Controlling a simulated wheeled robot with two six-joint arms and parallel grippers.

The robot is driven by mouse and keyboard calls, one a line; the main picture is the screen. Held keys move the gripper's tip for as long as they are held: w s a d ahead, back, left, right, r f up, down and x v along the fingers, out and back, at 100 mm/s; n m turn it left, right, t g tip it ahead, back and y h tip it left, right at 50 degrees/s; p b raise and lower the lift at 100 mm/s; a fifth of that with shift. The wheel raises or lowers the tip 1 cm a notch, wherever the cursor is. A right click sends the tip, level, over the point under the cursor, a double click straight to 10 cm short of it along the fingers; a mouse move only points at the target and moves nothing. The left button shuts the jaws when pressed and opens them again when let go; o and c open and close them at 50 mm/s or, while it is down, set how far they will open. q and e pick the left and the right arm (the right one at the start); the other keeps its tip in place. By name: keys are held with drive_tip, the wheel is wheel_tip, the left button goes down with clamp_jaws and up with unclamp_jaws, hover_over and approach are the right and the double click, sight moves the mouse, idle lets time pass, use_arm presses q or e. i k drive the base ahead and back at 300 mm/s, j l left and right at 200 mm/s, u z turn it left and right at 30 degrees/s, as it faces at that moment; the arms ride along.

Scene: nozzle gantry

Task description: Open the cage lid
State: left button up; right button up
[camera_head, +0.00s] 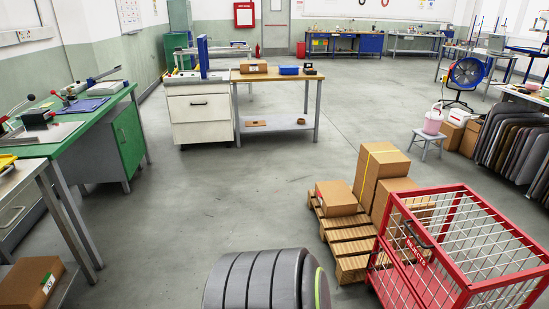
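The red-framed cage (383,257) with white wire mesh stands at the lower right, cut off by the picture's bottom edge. Its mesh lid (467,223) appears to lie flat across the top, shut. A dark handle (418,236) shows at the side facing left, near the top edge, above a red panel with white lettering. The cage looks empty where the mesh lets me see in. Neither of my grippers is in view, so where they are relative to the lid cannot be told.
A wooden pallet (347,236) with cardboard boxes (336,198) stands close behind and left of the cage. A rounded grey banded shape with a green edge fills the bottom middle. A green workbench (100,120) stands left. The middle floor (240,200) is clear.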

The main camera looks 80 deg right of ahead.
sight(471, 287)
drive_tip(key=z, duration=3.75)
